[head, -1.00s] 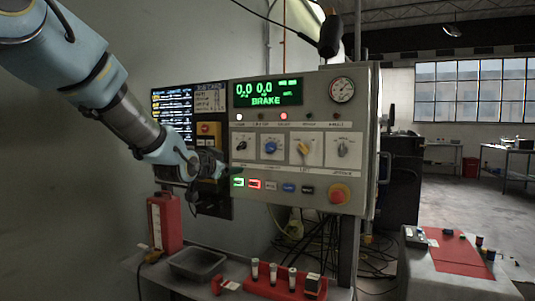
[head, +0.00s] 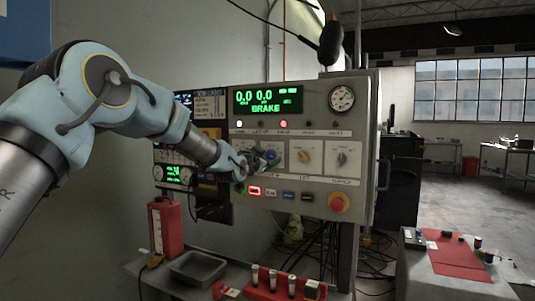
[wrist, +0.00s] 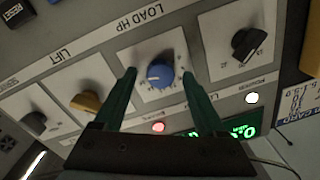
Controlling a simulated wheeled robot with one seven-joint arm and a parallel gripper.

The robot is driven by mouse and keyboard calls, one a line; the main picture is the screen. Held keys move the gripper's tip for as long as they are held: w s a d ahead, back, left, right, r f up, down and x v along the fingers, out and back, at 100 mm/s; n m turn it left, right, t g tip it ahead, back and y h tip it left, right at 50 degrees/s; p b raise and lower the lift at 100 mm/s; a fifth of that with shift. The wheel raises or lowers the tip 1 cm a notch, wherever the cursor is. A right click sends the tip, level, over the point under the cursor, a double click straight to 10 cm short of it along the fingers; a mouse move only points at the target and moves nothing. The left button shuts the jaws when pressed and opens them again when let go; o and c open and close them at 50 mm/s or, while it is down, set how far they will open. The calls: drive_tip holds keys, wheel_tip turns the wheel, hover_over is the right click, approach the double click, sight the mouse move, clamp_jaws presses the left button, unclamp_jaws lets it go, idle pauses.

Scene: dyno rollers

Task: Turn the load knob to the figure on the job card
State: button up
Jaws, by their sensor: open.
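The load knob (wrist: 160,75) is blue, on a white plate under the label LOAD HP in the wrist view, which shows the panel turned over. My gripper (wrist: 158,75) is open, with one green finger on each side of the blue knob. I cannot tell whether the fingers touch it. In the head view my gripper (head: 258,160) is at the panel front, and the blue knob (head: 273,154) shows just beside it. The job card (head: 209,103) hangs left of the green display; its figures are too small to read.
A black knob (wrist: 249,45) and a yellow knob (wrist: 87,101) flank the blue one. The green display (head: 268,99) reads 0.0 0.0 and BRAKE. A red stop button (head: 339,202) and several small buttons sit below. A tray (head: 197,266) lies on the shelf underneath.

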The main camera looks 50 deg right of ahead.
drive_tip(key=shift+d, duration=0.2)
clamp_jaws()
idle(0.6)
